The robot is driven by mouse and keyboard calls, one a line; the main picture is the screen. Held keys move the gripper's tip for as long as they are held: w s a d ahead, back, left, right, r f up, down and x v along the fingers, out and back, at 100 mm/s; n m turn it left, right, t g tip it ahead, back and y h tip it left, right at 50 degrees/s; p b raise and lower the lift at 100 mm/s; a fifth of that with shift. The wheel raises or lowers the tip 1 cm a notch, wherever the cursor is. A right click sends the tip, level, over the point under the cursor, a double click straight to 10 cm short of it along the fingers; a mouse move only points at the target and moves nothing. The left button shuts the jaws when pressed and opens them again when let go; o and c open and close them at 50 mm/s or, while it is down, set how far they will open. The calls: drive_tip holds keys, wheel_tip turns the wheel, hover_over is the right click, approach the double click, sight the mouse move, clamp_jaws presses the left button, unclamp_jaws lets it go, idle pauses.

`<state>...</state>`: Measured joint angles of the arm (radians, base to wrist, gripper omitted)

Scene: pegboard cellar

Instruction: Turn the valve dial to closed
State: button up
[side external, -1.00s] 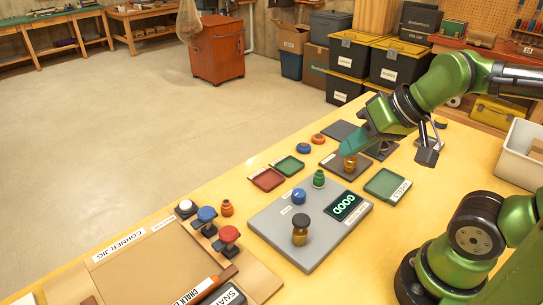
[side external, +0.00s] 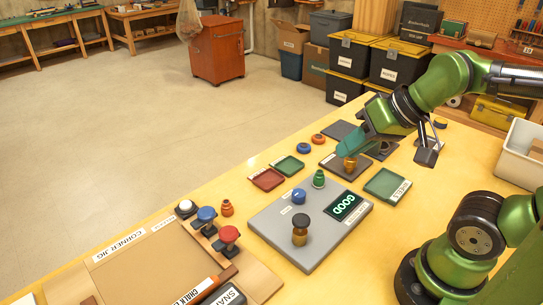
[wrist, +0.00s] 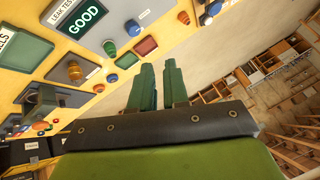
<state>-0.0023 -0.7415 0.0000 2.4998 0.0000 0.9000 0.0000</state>
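I cannot tell for sure which knob is the valve dial. An amber knob (side external: 350,163) stands on a small dark plate (side external: 331,161); it also shows in the wrist view (wrist: 75,70). Another amber knob with a black top (side external: 300,229) stands on a grey panel (side external: 285,246), near a lit display reading GOOD (side external: 343,206).
The grey panel also bears a green knob (side external: 319,179) and a blue knob (side external: 299,196). A red tray (side external: 267,180), a green tray (side external: 289,166) and a larger green tray (side external: 387,185) lie around it. Blue and red upright knobs (side external: 229,235) stand near the corner jig.

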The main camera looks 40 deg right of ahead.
drive_tip(key=o, duration=0.8)
drive_tip(key=w+f+n+g, duration=0.1)
drive_tip(key=w, duration=0.1)
drive_tip(key=w+g, duration=0.1)
drive_tip(key=w, duration=0.1)
drive_tip(key=w+f+n+g, duration=0.1)
drive_tip(key=w, duration=0.1)
drive_tip(key=shift+d+f+n+g, duration=0.15)
drive_tip(key=shift+f+n+g, duration=0.15)
drive_tip(key=shift+o, duration=0.2)
drive_tip(key=n+g+h, duration=0.2)
drive_tip(key=n+g, duration=0.2)
drive_tip(key=n, duration=0.6)
hover_over(299, 193)
wheel_tip(299, 193, down, 2)
drive_tip(key=f, duration=0.1)
wheel_tip(299, 193, down, 16)
drive_tip(key=shift+r, duration=0.2)
drive_tip(key=c, duration=1)
